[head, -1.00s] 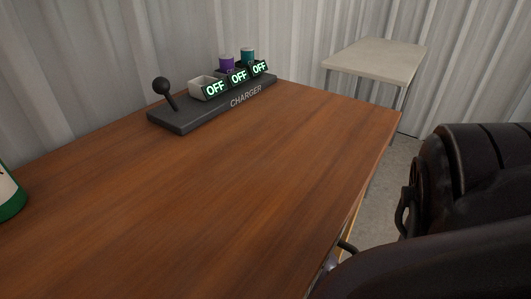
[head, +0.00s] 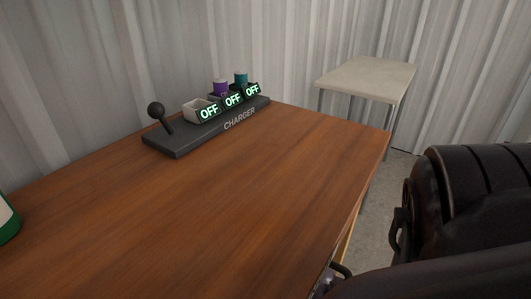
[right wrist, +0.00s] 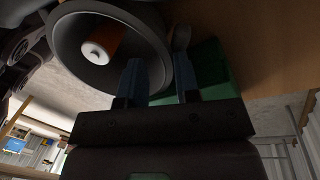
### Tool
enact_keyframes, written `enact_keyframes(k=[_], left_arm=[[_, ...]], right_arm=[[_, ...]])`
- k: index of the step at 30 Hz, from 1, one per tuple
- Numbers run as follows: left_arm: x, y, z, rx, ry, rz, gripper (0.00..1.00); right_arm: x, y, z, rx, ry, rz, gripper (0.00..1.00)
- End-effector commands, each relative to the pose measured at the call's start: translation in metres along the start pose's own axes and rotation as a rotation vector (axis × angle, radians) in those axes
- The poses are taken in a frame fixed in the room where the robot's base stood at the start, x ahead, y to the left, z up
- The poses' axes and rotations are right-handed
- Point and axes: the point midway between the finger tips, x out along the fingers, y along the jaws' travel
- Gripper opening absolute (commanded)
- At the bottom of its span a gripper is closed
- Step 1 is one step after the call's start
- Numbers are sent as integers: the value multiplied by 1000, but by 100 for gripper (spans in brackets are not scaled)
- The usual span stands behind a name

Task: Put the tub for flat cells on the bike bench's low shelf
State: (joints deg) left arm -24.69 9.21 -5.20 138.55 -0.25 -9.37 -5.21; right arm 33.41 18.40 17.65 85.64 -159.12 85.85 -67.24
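In the right wrist view, a round dark grey tub (right wrist: 66,50) shows close up with its open mouth toward the camera. An orange-and-white cell (right wrist: 101,42) lies inside it. The two fingers of my right gripper (right wrist: 160,82) straddle the tub's near wall, one inside the mouth and one outside, and appear shut on it. The head view does not show the tub or this gripper clearly. My left gripper is in neither view. No low shelf can be made out for certain.
A brown wooden bench top (head: 220,210) is mostly clear. A black charger (head: 215,125) with a lever, OFF displays and purple and teal cells stands at its back. A green-and-white object (head: 6,219) is at the left edge. A pale table (head: 372,78) stands at the back right.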

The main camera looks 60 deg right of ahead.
Motion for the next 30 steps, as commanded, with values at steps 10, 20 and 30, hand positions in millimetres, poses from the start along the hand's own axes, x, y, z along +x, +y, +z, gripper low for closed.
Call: enact_keyframes(k=[10,20,30], left_arm=[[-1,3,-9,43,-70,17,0],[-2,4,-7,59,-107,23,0],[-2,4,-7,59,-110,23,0]], right_arm=[[-73,-3,1,-3,-3,-11,30],[-93,0,1,0,-1,-2,30],[-92,0,0,0,0,-1,30]])
